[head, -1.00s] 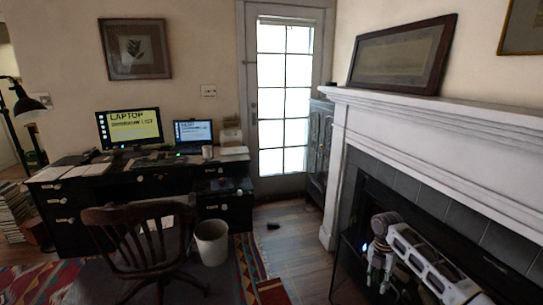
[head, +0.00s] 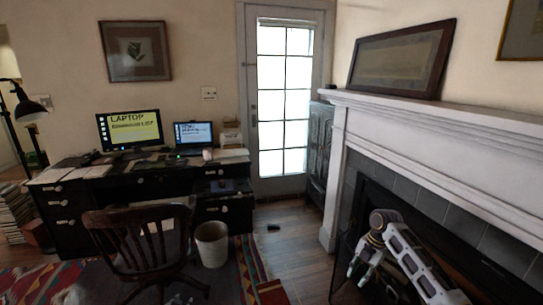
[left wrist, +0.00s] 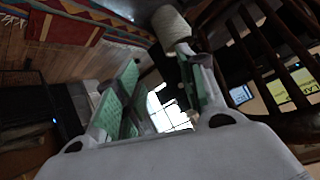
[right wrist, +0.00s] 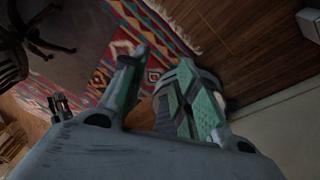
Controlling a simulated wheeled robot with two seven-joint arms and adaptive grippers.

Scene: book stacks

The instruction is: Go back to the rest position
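My right gripper (head: 360,270) shows at the lower right of the head view, in front of the dark fireplace opening, at the end of my white arm. In the right wrist view its two green-padded fingers (right wrist: 165,85) stand apart with nothing held between them. My left gripper (left wrist: 160,95) shows in the left wrist view, its green-padded fingers spread and empty. I cannot make it out clearly in the head view.
A wooden chair (head: 140,240) and a white waste bin (head: 211,245) stand before the dark desk (head: 100,195). The white fireplace mantel (head: 440,120) is close on the right.

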